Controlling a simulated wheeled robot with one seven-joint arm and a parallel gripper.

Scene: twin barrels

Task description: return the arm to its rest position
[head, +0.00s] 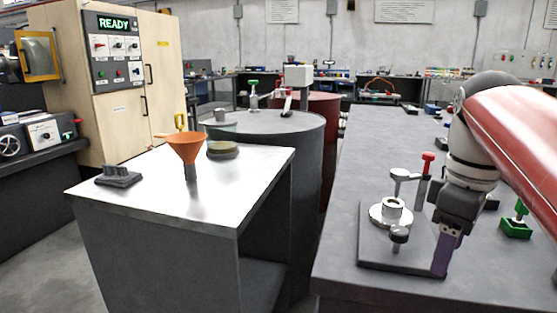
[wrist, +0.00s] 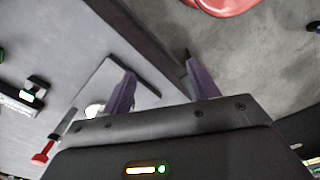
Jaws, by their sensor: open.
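My arm, with red and white links, comes in from the right in the head view. My gripper (head: 443,254) points down at the front edge of the dark bench (head: 385,130), beside a dark base plate (head: 400,258) with a metal ring fixture (head: 392,212). In the wrist view the two purple fingers of my gripper (wrist: 160,88) stand wide apart with nothing between them. The base plate (wrist: 100,75) shows beyond the left finger. I cannot tell whether the fingertips touch the plate or bench.
A red-topped post (head: 427,165) and a green fixture (head: 516,226) stand near my arm. A metal-topped cart (head: 150,200) with an orange funnel (head: 186,150) is at left. A grey barrel (head: 310,150) and a red barrel (head: 325,105) stand behind it.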

